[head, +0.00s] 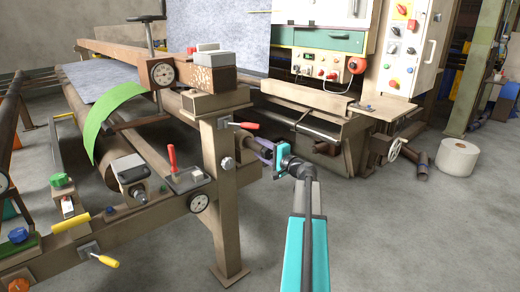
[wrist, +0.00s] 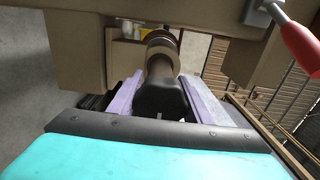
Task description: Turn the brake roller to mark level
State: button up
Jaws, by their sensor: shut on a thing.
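A dark roller end (wrist: 160,95), which looks to be the brake roller, points toward the camera in the wrist view. It has a brown shaft and a round collar (wrist: 162,42) at the beige frame. A small pale line shows on its lower face; I cannot tell whether this is the mark. My gripper (head: 259,147) reaches it from the right of the beige post in the head view. The purple fingers of my gripper (wrist: 162,82) lie on both sides of the roller end and are shut on it. In the head view the fingers mostly hide it.
A red-handled lever (wrist: 296,38) sits close at the right in the wrist view. The beige post (head: 224,190) stands left of my gripper. A machine with a control panel (head: 325,65) stands behind.

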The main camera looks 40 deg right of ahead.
jog(key=o, duration=1.1)
jog(key=shift+c, duration=0.2)
jog(key=s+a+p, duration=0.1)
jog(key=s, duration=1.2)
jog(key=shift+s, duration=0.4)
